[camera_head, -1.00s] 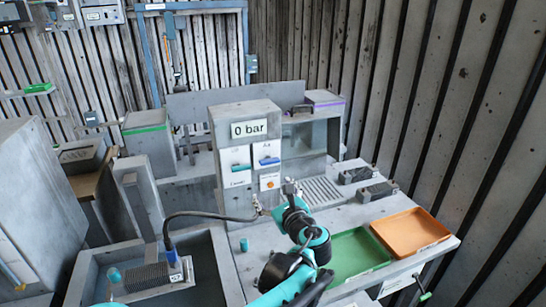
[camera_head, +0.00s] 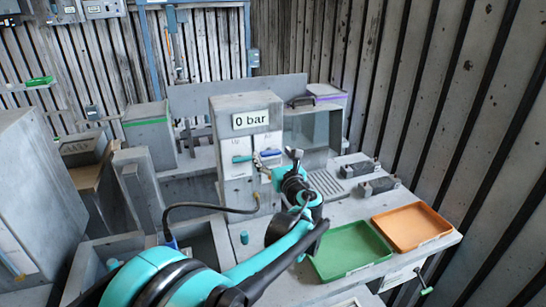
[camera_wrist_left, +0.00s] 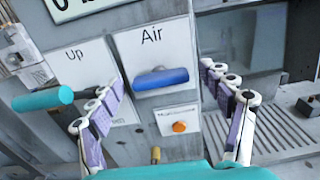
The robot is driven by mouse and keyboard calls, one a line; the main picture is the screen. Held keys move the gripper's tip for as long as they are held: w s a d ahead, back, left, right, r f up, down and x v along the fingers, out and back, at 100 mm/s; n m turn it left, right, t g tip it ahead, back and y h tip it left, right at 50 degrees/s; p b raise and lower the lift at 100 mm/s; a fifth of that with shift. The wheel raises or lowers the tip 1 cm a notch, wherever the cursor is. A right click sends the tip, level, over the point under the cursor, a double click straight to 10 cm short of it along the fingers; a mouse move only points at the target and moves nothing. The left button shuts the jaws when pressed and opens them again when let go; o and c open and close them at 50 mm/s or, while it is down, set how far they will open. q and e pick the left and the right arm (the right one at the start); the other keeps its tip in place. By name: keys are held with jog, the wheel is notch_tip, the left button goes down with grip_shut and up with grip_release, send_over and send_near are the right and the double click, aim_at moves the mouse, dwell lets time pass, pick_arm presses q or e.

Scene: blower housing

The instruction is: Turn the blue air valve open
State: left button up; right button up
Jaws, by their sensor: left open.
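The blue air valve (camera_wrist_left: 162,78) is a horizontal handle on a white plate labelled "Air" in the left wrist view. In the head view the blue valve (camera_head: 270,153) is on the front of the grey column, partly covered by my gripper. My left gripper (camera_head: 276,160) is open in front of the column. In the left wrist view its two fingers spread to either side of the valve, with nothing between them held. Whether they touch the valve is unclear. The display (camera_head: 251,119) above reads "0 bar". My right gripper is not in view.
A teal handle (camera_wrist_left: 42,100) on the "Up" plate sticks out left of the valve, near a finger. An orange button (camera_wrist_left: 179,127) sits below the valve. A black hose (camera_head: 205,206) runs left of the column. Green (camera_head: 348,250) and orange (camera_head: 412,227) trays lie right.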

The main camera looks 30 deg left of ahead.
pick_arm(q)
jog(key=c, duration=1.2)
jog(key=shift+o, duration=0.2)
jog(key=shift+n, duration=0.3)
jog(key=n+p, duration=0.1)
jog(key=n, duration=0.2)
jog(key=shift+n+p, duration=0.3)
jog(key=n+p, duration=0.1)
jog(key=n, duration=0.3)
jog(key=shift+s+n, duration=0.1)
jog(key=shift+n, duration=0.2)
jog(key=n+p, duration=0.1)
jog(key=n, duration=0.3)
jog(key=shift+a, duration=0.1)
jog(key=n, duration=0.5)
jog(key=shift+f, duration=0.15)
jog(key=shift+n+p, duration=0.3)
